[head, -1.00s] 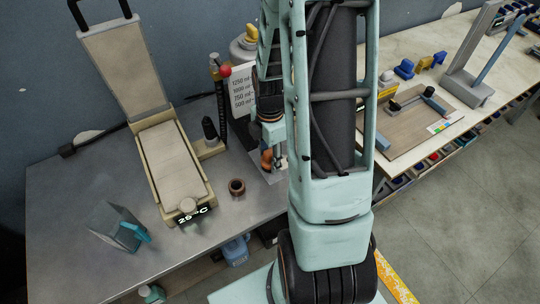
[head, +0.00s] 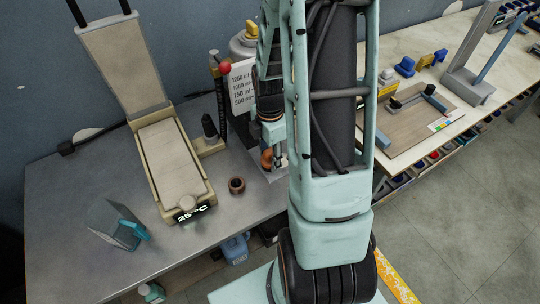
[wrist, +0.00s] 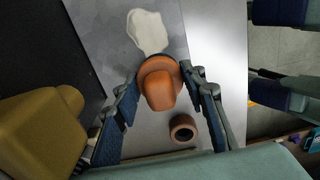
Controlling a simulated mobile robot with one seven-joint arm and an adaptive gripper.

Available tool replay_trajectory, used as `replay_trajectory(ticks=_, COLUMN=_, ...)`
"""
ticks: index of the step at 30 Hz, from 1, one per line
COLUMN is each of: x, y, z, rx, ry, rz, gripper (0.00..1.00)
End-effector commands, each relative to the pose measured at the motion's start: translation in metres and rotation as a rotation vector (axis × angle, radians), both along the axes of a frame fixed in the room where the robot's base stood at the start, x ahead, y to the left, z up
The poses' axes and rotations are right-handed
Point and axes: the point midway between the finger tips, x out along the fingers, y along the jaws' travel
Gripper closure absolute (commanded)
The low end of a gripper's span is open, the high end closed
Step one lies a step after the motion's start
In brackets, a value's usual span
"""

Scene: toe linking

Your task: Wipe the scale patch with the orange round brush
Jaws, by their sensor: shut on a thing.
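The orange round brush (wrist: 160,88) is between the two blue-padded fingers of my gripper (wrist: 162,82) in the wrist view, and my gripper is shut on it. The brush also shows in the head view (head: 267,159), low over the bench and partly hidden by my arm. The scale patch (wrist: 147,31) is a whitish, irregular blot on the grey surface, just beyond the brush in the wrist view. Whether the brush touches the surface is not clear. My arm hides the patch in the head view.
A small brown ring-shaped holder (head: 237,185) stands on the grey bench (head: 75,185), close to the brush. A volume card (head: 242,85) stands behind.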

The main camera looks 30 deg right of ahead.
Motion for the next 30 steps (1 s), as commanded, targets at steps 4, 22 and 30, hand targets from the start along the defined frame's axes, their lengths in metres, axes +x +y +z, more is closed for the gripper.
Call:
replay_trajectory(ticks=4, x=0.000, y=0.000, z=-0.004, rx=0.000, ry=0.000, rz=0.000, gripper=1.00)
replay_trajectory(ticks=22, x=0.000, y=-0.002, z=-0.012, rx=0.000, ry=-0.001, rz=-0.001, gripper=1.00)
replay_trajectory(ticks=30, x=0.001, y=-0.024, z=-0.009, rx=-0.003, ry=-0.003, rz=-0.011, gripper=1.00)
